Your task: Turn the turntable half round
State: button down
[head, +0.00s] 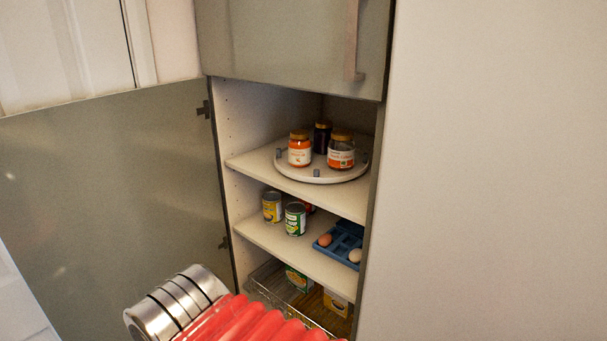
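The turntable (338,178) is a round pale disc on the top shelf inside the open cabinet. Small grey pegs stand up at its rim, one at the front, one at the left and one at the right. Three jars with gold-brown lids stand on it: an orange jar (299,155) at left, a partly filled orange jar (341,158) at right, and a dark jar (322,143) behind them. The jars hide part of the disc. My gripper is not in view; a silver and red ribbed part, apparently my arm, shows at the bottom, below the shelves.
The cabinet door (115,200) stands open at left. A closed upper door (290,45) hangs above, and a smooth panel (490,170) borders the right. The middle shelf (275,236) holds cans and a blue egg tray (325,248). A wire basket (268,286) sits below.

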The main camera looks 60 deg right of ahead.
aim_at(317, 172)
jog(key=u, duration=0.05)
jog(key=i, duration=1)
jog(key=z, duration=0.05)
